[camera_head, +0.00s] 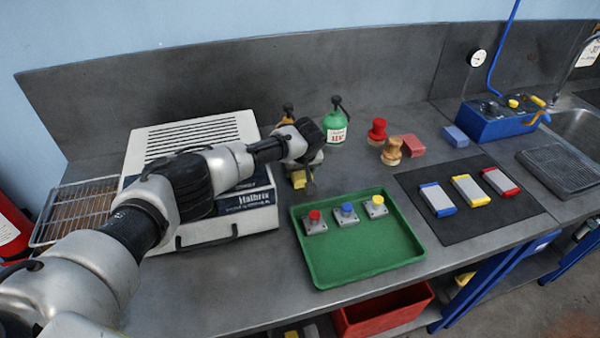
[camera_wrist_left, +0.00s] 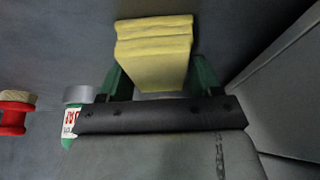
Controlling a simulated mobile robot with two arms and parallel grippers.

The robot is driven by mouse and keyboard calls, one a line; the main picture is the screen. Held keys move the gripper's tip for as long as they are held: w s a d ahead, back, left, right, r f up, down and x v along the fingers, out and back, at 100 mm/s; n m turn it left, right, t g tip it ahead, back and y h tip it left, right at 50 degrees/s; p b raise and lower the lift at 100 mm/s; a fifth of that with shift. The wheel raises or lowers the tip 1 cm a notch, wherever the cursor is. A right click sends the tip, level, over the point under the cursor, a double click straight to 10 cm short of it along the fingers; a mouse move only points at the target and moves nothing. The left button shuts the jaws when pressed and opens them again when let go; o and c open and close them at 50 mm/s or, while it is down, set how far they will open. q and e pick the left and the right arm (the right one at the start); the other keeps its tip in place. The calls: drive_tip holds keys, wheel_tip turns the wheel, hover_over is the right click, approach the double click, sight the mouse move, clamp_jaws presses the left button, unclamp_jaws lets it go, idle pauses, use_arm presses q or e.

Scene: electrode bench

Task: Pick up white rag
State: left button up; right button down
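A yellow folded cloth-like stack (camera_wrist_left: 153,42) lies between the green fingers of my left gripper (camera_wrist_left: 160,80) in the left wrist view. The fingers are apart, one along each side of it. I cannot tell whether they press on it. In the head view, a small yellow patch (camera_head: 299,179) shows beside my left gripper (camera_head: 308,186), partly hidden by the wrist. The gripper points down close to the bench, right of the white box. I recognise no white rag in either view. My right gripper is not in view.
A white box with a grille (camera_head: 190,135) stands left of the gripper. A green bottle (camera_head: 335,124) is behind it. A green tray (camera_head: 365,250) with several small button blocks lies in front. A red-topped stamp (camera_head: 377,130) and a wooden one (camera_head: 391,151) stand to the right.

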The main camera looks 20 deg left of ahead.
use_arm(q)
drive_tip(key=c, duration=0.5)
drive_tip(key=shift+r, duration=0.1)
drive_tip(key=shift+r, duration=0.3)
drive_tip(key=s+d+r+b, duration=0.1)
drive_tip(key=s+d+r, duration=0.6)
drive_tip(key=s, duration=0.4)
drive_tip(key=shift+s+d+r, duration=0.3)
drive_tip(key=shift+d+r, duration=0.1)
drive_tip(key=shift+d, duration=0.05)
drive_tip(key=shift+o, duration=0.8)
drive_tip(key=shift+c, duration=0.4)
